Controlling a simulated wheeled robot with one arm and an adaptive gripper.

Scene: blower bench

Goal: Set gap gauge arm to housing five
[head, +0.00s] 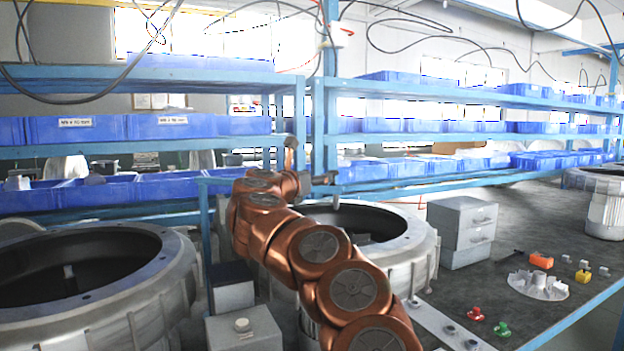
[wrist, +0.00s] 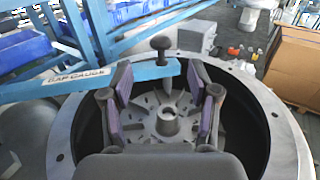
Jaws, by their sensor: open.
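The gap gauge arm (wrist: 110,76) is a pale blue bar with a "GAP GAUGE" label, entering from the left in the wrist view. A black knob (wrist: 160,44) stands upright near its end, and a grey pointed pin (wrist: 167,86) hangs below. The bar's end reaches over an open round housing (wrist: 284,130) with a finned rotor (wrist: 168,120) inside. My gripper (wrist: 160,76) is open, its purple pads either side of the bar's end, with no clear contact. In the head view my gripper (head: 312,180) is above the middle housing (head: 425,245). No housing number is readable.
Another open housing (head: 160,290) stands at left. A grey drawer unit (head: 462,230), a pale finned rotor (head: 538,285), an orange block (head: 541,260) and small red and green knobs are on the bench at right. Blue shelves with bins run behind. A cardboard box (wrist: 295,65) is at wrist-view right.

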